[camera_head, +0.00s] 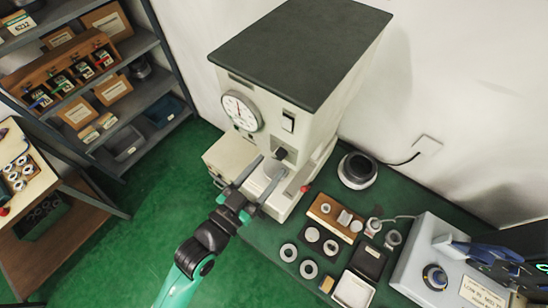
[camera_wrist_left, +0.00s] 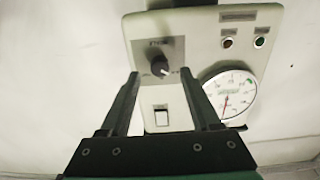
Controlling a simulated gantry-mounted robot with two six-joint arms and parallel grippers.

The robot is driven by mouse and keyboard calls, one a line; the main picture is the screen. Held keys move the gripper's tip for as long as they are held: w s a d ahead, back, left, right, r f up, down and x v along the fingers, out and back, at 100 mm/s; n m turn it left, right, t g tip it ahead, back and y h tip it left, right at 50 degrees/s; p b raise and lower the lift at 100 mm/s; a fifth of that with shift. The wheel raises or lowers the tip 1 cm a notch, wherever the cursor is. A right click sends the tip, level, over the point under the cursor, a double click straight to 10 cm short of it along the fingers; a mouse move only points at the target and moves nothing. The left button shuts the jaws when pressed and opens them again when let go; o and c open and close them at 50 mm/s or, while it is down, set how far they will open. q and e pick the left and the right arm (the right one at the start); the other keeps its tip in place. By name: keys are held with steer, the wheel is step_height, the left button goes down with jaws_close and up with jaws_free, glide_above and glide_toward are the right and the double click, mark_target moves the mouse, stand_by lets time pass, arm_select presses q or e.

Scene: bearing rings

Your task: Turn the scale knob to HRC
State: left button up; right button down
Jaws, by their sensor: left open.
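The scale knob (camera_wrist_left: 160,67) is a round black knob on a grey plate of the cream testing machine. A pale mark shows at its lower right in the left wrist view; the small lettering around it is unreadable. In the head view the knob (camera_head: 280,153) is a dark spot below the white switch. My left gripper (camera_head: 273,165) is open and empty, its tips just short of the knob. In the left wrist view its two fingers (camera_wrist_left: 160,73) lie on either side of the knob, with gaps. My right gripper (camera_head: 452,246) shows partly at the right; its jaws are unclear.
The testing machine (camera_head: 330,75) has a dial gauge (camera_head: 241,111) and a white rocker switch (camera_head: 288,121) close to the knob. Several rings (camera_head: 289,252) and a wooden block (camera_head: 322,212) lie on the green bench. A grey instrument (camera_head: 425,262) stands at right.

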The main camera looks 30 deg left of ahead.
mark_target(277, 158)
arm_select(q)
steer(key=shift+w+d, duration=0.15)
steer(key=shift+w, duration=0.65)
steer(key=shift+w+d, duration=0.1)
steer(key=shift+w, duration=0.65)
jaws_close()
